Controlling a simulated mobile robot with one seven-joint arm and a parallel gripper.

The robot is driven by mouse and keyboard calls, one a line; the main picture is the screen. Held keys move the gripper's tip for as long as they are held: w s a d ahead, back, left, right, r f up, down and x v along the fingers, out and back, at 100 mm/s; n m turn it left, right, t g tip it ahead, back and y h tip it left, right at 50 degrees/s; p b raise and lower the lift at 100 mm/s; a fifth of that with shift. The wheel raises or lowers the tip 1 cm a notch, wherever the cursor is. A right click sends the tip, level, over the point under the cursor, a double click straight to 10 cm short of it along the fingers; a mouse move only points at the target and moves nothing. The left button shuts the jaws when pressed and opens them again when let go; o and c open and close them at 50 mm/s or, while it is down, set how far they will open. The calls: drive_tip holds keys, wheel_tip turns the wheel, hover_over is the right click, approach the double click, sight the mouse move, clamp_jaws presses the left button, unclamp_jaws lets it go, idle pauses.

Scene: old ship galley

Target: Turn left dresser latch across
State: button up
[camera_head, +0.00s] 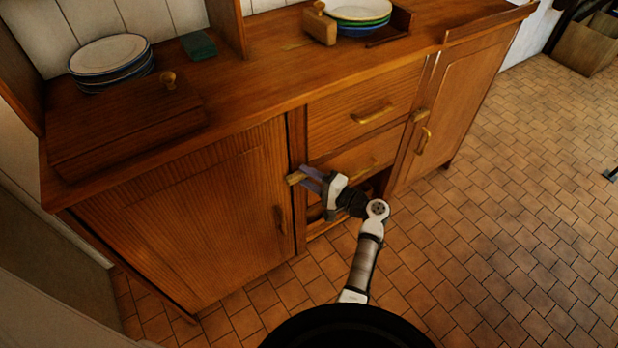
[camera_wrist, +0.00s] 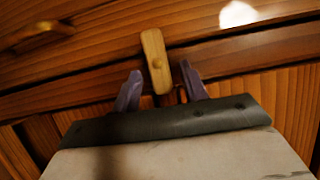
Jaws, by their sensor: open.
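The left dresser latch (camera_head: 294,179) is a small wooden bar on the upright between the left door (camera_head: 200,225) and the drawers. In the wrist view the latch (camera_wrist: 155,58) has a round pin at its middle and lies crosswise to the upright, over the seam beside it. My gripper (camera_head: 308,179) is at the latch, coming from the right. In the wrist view my gripper (camera_wrist: 161,80) is open, with one purple finger on each side of the latch's near end. I cannot tell whether either finger touches it. The left door looks closed.
The left door has a brass handle (camera_head: 280,218). An upper drawer (camera_head: 362,108) and a lower drawer (camera_head: 365,155) are beside it. The right door (camera_head: 465,95) has its own latch (camera_head: 420,115). Plates (camera_head: 110,57) and a wooden box (camera_head: 125,120) stand on top.

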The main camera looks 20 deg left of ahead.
drive_tip(key=b+v, duration=0.2)
drive_tip(key=v, duration=1.1)
drive_tip(key=shift+s+d, duration=0.2)
drive_tip(key=shift+d, duration=0.1)
